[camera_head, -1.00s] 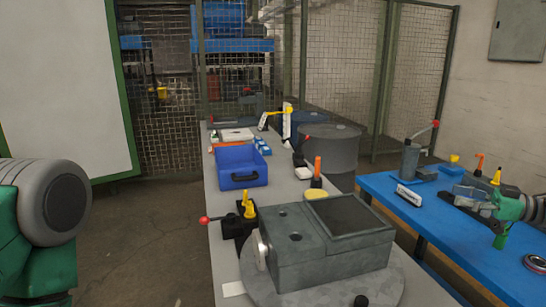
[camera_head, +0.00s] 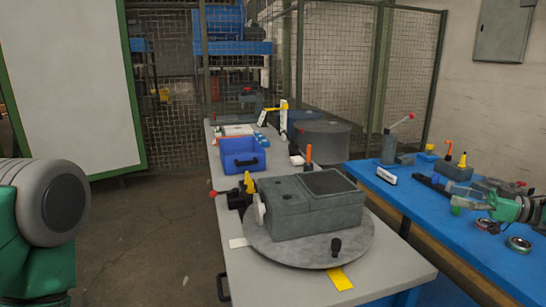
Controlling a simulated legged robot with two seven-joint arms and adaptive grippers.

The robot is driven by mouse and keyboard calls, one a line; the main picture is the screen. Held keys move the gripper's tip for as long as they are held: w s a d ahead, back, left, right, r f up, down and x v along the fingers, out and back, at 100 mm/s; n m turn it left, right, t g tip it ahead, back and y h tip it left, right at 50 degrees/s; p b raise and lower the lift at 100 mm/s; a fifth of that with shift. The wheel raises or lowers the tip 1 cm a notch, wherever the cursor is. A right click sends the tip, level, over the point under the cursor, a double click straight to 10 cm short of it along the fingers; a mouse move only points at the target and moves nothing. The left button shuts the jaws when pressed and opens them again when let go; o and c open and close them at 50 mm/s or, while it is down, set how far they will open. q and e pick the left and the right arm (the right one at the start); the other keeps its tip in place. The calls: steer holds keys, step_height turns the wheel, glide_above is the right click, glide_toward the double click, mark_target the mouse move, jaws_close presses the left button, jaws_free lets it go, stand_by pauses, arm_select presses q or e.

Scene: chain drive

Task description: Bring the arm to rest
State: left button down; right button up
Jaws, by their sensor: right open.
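My right gripper (camera_head: 467,201) comes in from the right edge over the blue table (camera_head: 403,199). It is open, its fingers point left, and nothing shows between them. The part of my right arm behind it is cut off by the frame. My left arm (camera_head: 45,205) shows only as a grey and green joint at the left edge. Its gripper is out of view. A grey gearbox-like block (camera_head: 308,208) sits on a round grey plate (camera_head: 270,254) on the grey bench, apart from both arms.
A blue bin (camera_head: 242,155) stands farther back on the grey bench (camera_head: 398,266). A grey drum (camera_head: 325,143) stands between bench and blue table. Metal rings (camera_head: 518,244) and several small fixtures lie near the right gripper. Open floor (camera_head: 145,235) lies at left.

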steer(key=w+a+f+m+t+h+b, duration=0.2)
steer(key=w+a+f+m+t+b, duration=0.1)
steer(key=f, duration=0.5)
steer(key=s+a+f+m+h+b, duration=0.3)
steer(key=f, duration=0.6)
steer(key=s+a+f+m+h+b, duration=0.2)
steer(key=s+a+f+h+b, duration=0.15)
steer(key=f, duration=0.65)
steer(key=s+a+f+m+h+b, duration=0.2)
steer(key=a+f+m+h, duration=0.15)
steer(key=f, duration=0.55)
steer(key=s+a+f+g+h+b, duration=0.1)
steer(key=s+a+f+g+b, duration=0.25)
steer(key=s+f, duration=0.5)
steer(key=s+a+f+g+h+b, duration=0.15)
steer(key=s+a+f+g, duration=0.35)
steer(key=s, duration=0.6)
steer(key=s+f+g+b, duration=0.1)
steer(key=s+g, duration=0.1)
steer(key=s, duration=0.7)
steer(key=s+a+f+g+b, duration=0.1)
steer(key=s+f+g+b, duration=0.1)
steer(key=s, duration=0.8)
steer(key=shift+s+a+n+h, duration=0.15)
steer(key=shift+s+n+h, duration=0.05)
steer(key=shift+n+h, duration=0.2)
steer(key=shift+w, duration=0.1)
